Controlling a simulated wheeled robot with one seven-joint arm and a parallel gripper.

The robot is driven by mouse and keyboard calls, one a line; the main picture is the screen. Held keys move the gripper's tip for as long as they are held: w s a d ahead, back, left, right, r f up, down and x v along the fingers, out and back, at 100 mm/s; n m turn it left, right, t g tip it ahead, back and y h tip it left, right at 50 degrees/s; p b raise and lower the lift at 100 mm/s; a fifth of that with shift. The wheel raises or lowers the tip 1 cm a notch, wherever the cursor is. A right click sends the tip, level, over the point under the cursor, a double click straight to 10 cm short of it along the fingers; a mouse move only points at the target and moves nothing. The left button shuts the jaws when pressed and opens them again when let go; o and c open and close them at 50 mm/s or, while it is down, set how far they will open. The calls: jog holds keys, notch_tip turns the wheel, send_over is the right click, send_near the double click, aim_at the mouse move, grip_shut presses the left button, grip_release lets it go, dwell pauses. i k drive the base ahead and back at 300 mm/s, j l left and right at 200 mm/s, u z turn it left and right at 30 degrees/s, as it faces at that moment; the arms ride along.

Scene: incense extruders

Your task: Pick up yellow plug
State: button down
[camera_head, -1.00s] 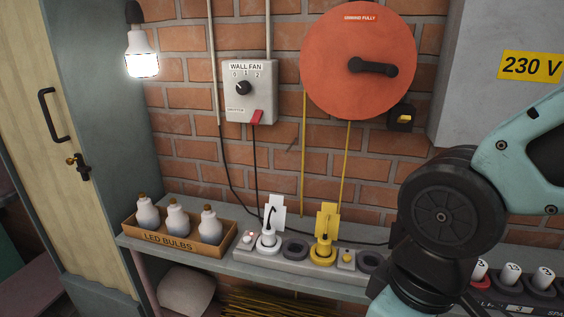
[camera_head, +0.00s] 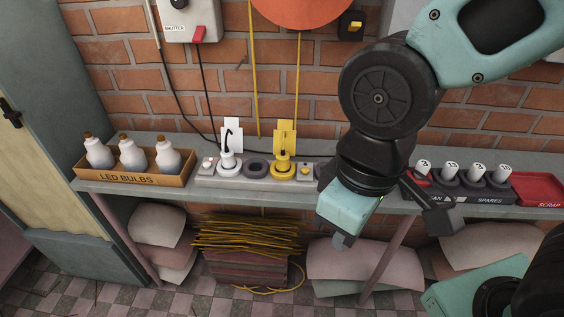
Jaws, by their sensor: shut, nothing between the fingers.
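The yellow plug (camera_head: 282,162) sits upright in a socket of the grey power strip (camera_head: 232,183) on the shelf. A yellow tag (camera_head: 285,134) stands up behind it, and a yellow cord runs up the wall above. My gripper (camera_head: 341,240) hangs to the right of the plug and lower in the picture, in front of the shelf's front edge. It is shut and empty, apart from the plug.
A white plug (camera_head: 229,160) with a white tag is left of the yellow one, with an empty dark socket (camera_head: 257,168) between them. The LED bulbs box (camera_head: 132,178) is at left. A spares rack (camera_head: 490,199) and red scrap tray (camera_head: 538,190) are at right.

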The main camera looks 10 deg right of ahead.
aim_at(283, 166)
jog(key=i+l, duration=0.25)
jog(key=i+l+u, duration=0.1)
jog(key=u, duration=0.25)
jog(key=i+l+u, duration=0.1)
jog(key=u, duration=0.25)
jog(key=l+u, duration=0.15)
jog(key=u, duration=1)
